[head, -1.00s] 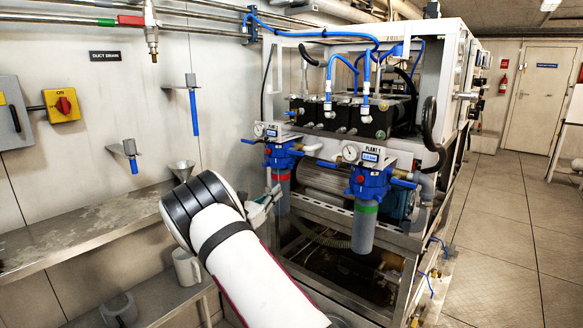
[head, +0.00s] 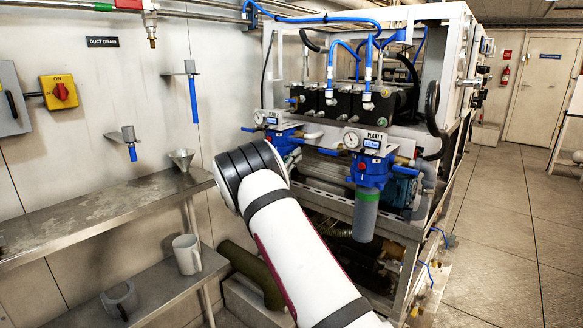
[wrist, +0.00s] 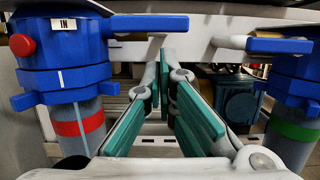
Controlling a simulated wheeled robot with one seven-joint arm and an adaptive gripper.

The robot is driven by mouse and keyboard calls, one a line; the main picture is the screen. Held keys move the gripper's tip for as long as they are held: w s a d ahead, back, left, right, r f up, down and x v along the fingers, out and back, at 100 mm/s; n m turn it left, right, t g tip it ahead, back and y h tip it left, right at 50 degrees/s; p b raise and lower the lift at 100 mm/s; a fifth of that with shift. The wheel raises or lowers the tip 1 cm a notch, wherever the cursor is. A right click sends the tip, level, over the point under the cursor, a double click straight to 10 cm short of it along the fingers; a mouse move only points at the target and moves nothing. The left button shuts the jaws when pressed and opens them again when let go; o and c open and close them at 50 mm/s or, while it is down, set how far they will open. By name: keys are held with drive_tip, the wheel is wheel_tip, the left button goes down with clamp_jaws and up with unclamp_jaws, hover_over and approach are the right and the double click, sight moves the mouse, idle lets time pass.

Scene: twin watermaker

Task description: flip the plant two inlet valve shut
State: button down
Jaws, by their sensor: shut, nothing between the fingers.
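The plant two filter unit, under its small gauge plate (head: 268,118), stands left of the plant one unit (head: 368,170) in the head view; my arm hides its lower part. In the wrist view its blue housing (wrist: 62,45), with an "IN" tag, red button and red band, fills the left. A level blue lever handle (wrist: 150,23) sticks out to its right on a white pipe. I cannot tell for sure whether that is the inlet valve. My gripper (wrist: 172,75) is shut and empty, its teal-padded fingers pointing just below and right of that handle, apparently apart from it. In the head view my arm hides it.
The green-banded plant one housing (wrist: 295,75) and its left blue handle (wrist: 278,45) are close on the right. A metal frame (head: 400,225) surrounds the units. Steel shelves (head: 110,218) with a mug (head: 187,254) lie left. Open floor lies right.

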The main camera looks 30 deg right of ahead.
sight(297, 140)
drive_tip(key=shift+r, duration=0.4)
drive_tip(key=shift+s+d+r+n+t+p, duration=0.1)
drive_tip(key=shift+s+r+n+t+p, duration=0.15)
drive_tip(key=shift+n+p, duration=0.45)
drive_tip(key=shift+s+r+n+t+p, duration=0.15)
drive_tip(key=shift+r+n+t+p, duration=0.1)
drive_tip(key=shift+n+p, duration=0.4)
wheel_tip(297, 140, up, 6)
drive_tip(key=n+y+p, duration=0.1)
drive_tip(key=n+p, duration=0.1)
drive_tip(key=n, duration=0.3)
drive_tip(key=n+t+y+p, duration=0.1)
drive_tip(key=n+p, duration=0.2)
drive_tip(key=n, duration=0.2)
drive_tip(key=n+t+y+p, duration=0.1)
drive_tip(key=n+y+p, duration=0.1)
drive_tip(key=n, duration=0.3)
drive_tip(key=shift+n+p, duration=0.35)
drive_tip(key=shift+p, duration=0.1)
drive_tip(key=shift+s+f, duration=0.1)
